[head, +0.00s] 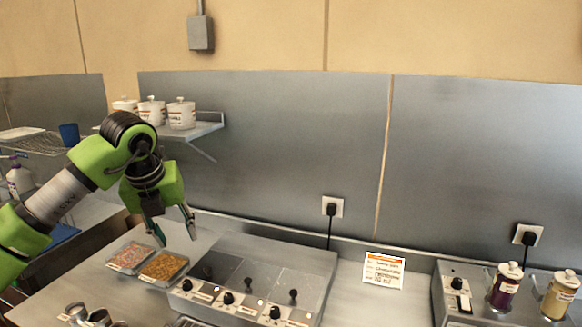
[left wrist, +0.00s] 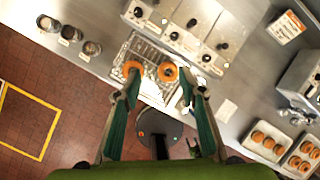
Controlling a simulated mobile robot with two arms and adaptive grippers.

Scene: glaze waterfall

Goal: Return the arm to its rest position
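My left arm comes in from the left in the head view, green and dark grey, bent with its hand hanging down. My left gripper (head: 173,231) is open and empty, above the counter beside two trays of toppings. In the left wrist view the two fingers of the left gripper (left wrist: 158,88) stand wide apart, with nothing held between them. Below them, two orange-brown ring doughnuts (left wrist: 168,72) rest on a wire rack (left wrist: 150,90). My right gripper is not in view.
A steel unit with several knobs (head: 255,280) stands on the counter. The sprinkle trays (head: 163,267) lie left of it. A wall shelf (head: 205,129) with white canisters is behind the arm. A sign card (head: 382,271) and jars (head: 505,287) stand to the right. Doughnut trays (left wrist: 268,142) show at lower right.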

